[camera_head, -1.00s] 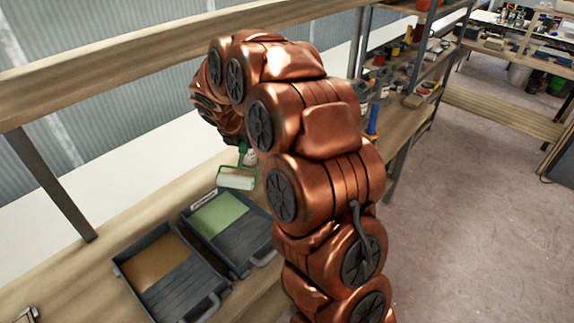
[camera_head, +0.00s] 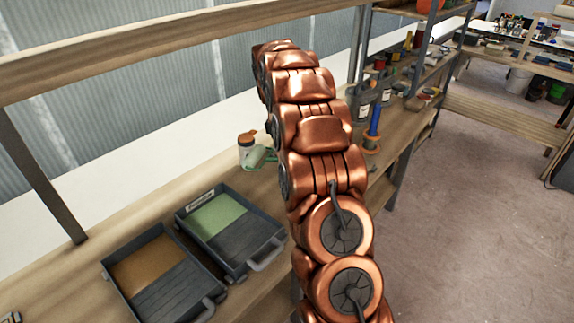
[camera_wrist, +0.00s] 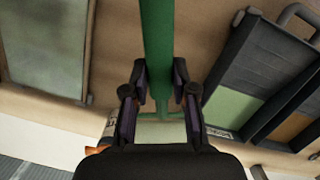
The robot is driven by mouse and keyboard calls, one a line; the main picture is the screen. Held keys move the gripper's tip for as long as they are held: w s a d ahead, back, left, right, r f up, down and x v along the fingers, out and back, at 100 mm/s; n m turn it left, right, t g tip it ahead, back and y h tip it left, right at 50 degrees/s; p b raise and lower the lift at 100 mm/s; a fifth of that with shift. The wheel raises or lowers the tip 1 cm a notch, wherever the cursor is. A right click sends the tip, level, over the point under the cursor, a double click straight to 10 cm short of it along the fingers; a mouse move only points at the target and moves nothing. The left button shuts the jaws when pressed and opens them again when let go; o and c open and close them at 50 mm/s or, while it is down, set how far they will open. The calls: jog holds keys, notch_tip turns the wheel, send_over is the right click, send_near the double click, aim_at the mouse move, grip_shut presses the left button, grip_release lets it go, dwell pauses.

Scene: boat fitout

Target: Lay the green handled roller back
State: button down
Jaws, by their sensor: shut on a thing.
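The roller shows in the wrist view with its green handle (camera_wrist: 157,40) between the fingers of my gripper (camera_wrist: 160,90), which is shut on it. Its pale roller head (camera_wrist: 150,131) lies across the lower part of that view. In the head view the roller's light green sleeve (camera_head: 258,158) shows left of my arm, beside a white bottle with an orange top (camera_head: 246,146). My arm hides the gripper and handle there. I cannot tell whether the roller touches the bench.
A dark tray with green paint (camera_head: 268,240) and one with orange-brown paint (camera_head: 177,297) sit on the wooden bench (camera_head: 125,220). Dark cans (camera_head: 360,105) and a blue-handled tool (camera_head: 374,122) stand right of my arm. Shelf posts rise behind.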

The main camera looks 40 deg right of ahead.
jog(key=m, duration=0.2)
jog(key=f+m+y+b, duration=0.1)
jog(key=shift+s+a+f+m+t, duration=0.1)
jog(key=shift+s+a+m+t, duration=0.2)
jog(key=shift+s, duration=0.05)
notch_tip(320, 180, down, 11)
jog(key=shift+f+b, duration=0.15)
jog(key=shift+b, duration=1.1)
jog(key=c, duration=0.8)
grip_release()
jog(key=shift+c, duration=0.2)
jog(key=r, duration=0.7)
jog(key=w+r, duration=0.1)
jog(key=r, duration=0.3)
jog(key=shift+a+r, duration=0.1)
jog(key=shift+a, duration=0.05)
jog(key=shift+r, duration=0.4)
